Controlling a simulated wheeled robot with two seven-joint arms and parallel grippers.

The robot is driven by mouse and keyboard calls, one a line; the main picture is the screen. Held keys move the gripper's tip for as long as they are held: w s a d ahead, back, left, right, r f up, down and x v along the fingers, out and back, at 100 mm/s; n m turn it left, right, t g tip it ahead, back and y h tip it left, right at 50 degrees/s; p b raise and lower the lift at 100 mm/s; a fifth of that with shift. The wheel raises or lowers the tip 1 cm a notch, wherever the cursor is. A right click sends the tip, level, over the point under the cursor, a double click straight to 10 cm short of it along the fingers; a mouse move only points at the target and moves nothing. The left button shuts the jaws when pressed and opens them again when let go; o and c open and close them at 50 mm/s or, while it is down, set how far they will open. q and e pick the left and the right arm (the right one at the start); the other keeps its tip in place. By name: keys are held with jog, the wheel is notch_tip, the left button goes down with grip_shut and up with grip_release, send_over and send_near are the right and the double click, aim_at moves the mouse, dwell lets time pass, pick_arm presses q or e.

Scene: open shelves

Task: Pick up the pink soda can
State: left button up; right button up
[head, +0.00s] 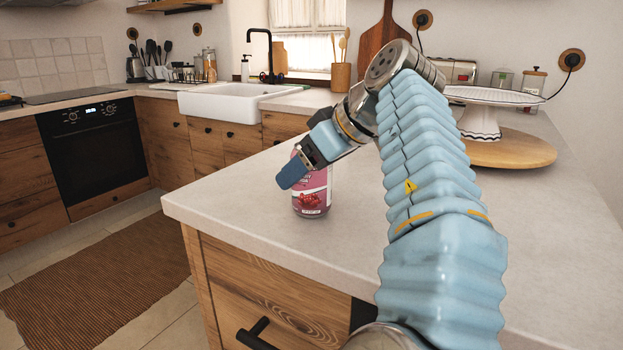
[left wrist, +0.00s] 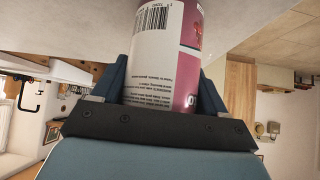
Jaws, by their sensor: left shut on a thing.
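The pink soda can (head: 312,200) stands upright on the pale countertop (head: 240,195), close to its front left corner. My left gripper (head: 296,172) is at the can's upper part and hides some of it in the head view. In the left wrist view the can (left wrist: 165,60) sits between the two blue fingers of the left gripper (left wrist: 162,85), its white barcode label and pink side facing the camera. The left gripper is shut on the can. The can's base appears to be at the counter surface. My right gripper is not in view.
A white cake stand (head: 480,120) on a round wooden board (head: 510,150) is behind the arm at right. A wooden utensil holder (head: 341,78) and a cutting board (head: 384,35) stand at the back. The counter around the can is clear.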

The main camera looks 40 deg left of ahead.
pick_arm(q)
notch_tip(320, 180, up, 8)
jog(key=p, duration=0.2)
jog(key=shift+p, duration=0.3)
jog(key=shift+r, duration=1)
